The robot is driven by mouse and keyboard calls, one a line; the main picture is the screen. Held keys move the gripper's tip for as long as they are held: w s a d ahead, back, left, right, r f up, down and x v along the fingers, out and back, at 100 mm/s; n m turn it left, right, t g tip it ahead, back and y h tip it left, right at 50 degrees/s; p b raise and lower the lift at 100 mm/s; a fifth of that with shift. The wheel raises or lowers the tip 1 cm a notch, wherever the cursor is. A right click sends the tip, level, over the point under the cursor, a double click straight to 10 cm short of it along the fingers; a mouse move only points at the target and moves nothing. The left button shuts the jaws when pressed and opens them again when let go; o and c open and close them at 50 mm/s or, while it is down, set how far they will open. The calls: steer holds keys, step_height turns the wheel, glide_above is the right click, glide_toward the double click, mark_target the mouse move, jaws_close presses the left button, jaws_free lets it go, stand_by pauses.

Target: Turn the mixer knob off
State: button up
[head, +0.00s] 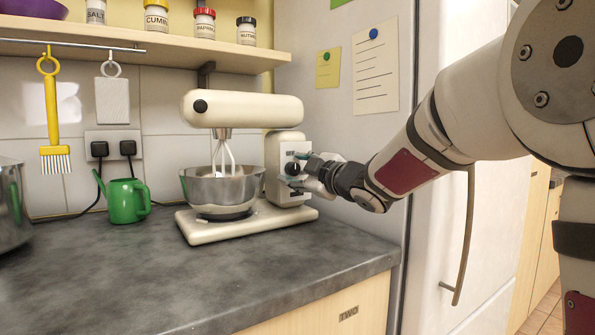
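The cream stand mixer (243,108) stands on the dark counter, its whisk down in a steel bowl (222,188). Its round black knob (292,168) is on the panel at the right end of the mixer's column. My gripper (299,169) reaches in from the right, right at this panel. Its teal-tipped fingers are apart, one above the knob and one below. I cannot tell whether they touch it. The gripper partly covers the panel, and the knob's setting is too small to read.
A green watering can (124,200) stands left of the mixer, and part of a steel pot (12,205) shows at the left edge. A shelf (150,50) with jars hangs above. The fridge (440,220) is on the right. The counter's front (200,275) is clear.

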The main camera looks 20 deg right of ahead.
steer(key=v, duration=1.2)
steer(key=shift+d, duration=0.1)
